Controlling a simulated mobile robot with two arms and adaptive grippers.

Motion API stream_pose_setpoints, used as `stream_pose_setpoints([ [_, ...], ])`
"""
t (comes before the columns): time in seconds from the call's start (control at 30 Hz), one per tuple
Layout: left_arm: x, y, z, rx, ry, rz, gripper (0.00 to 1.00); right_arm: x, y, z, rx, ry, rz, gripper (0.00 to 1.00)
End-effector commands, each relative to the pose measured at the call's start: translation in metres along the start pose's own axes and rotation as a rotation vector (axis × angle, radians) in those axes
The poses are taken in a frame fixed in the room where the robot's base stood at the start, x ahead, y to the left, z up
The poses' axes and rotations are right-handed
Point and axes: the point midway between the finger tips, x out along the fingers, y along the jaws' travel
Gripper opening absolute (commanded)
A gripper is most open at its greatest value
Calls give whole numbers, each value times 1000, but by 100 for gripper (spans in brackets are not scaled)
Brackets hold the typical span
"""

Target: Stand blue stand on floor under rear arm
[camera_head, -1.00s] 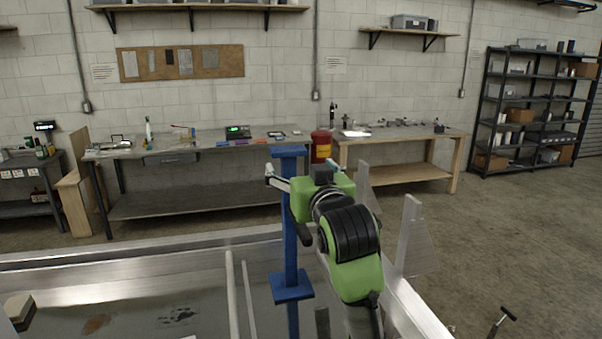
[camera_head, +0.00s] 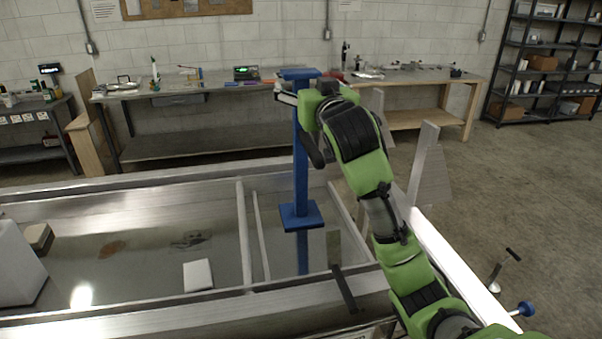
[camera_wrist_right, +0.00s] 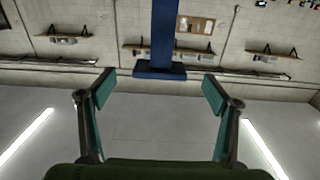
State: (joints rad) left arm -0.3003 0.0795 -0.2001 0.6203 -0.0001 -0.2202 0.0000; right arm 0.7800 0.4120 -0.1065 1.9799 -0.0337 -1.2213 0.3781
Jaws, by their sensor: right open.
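The blue stand (camera_head: 301,165) is upright inside the trailer (camera_head: 130,185), with a square base plate low down and a small plate on top. Its base seems to rest on the shiny trailer bed, where a blue reflection shows below it. My right gripper (camera_head: 283,92) is beside the post just below the top plate. In the right wrist view the right gripper (camera_wrist_right: 158,92) is open and empty, its fingers apart, with the stand's top plate (camera_wrist_right: 160,70) beyond and between the fingertips. My left gripper is out of view. I cannot tell which part is the rear arm.
A pale block (camera_head: 198,275) lies on the trailer bed, and a light box (camera_head: 17,268) is at the left edge. An upright metal piece (camera_head: 423,162) stands at the trailer's right side. Workbenches (camera_head: 200,140) line the back wall. Floor at right (camera_head: 530,200) is mostly clear.

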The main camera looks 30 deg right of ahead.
Motion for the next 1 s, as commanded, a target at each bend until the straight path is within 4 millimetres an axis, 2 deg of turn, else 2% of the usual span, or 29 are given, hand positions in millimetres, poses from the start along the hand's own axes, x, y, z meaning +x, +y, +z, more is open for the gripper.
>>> stream_pose_setpoints([
  [0.23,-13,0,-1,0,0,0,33,15,0,-6,-1,0,0,82],
  [0.5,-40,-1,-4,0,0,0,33,48,0,-13,-1,-1,0,82],
  [0.63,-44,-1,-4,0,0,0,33,57,0,-10,-1,0,0,82],
  [0.87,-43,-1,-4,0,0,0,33,59,-1,-9,-1,1,-1,82],
  [0.9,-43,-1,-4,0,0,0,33,59,-1,-9,-1,1,-1,79],
  [1.0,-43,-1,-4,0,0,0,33,59,-1,-9,0,1,-1,53],
])
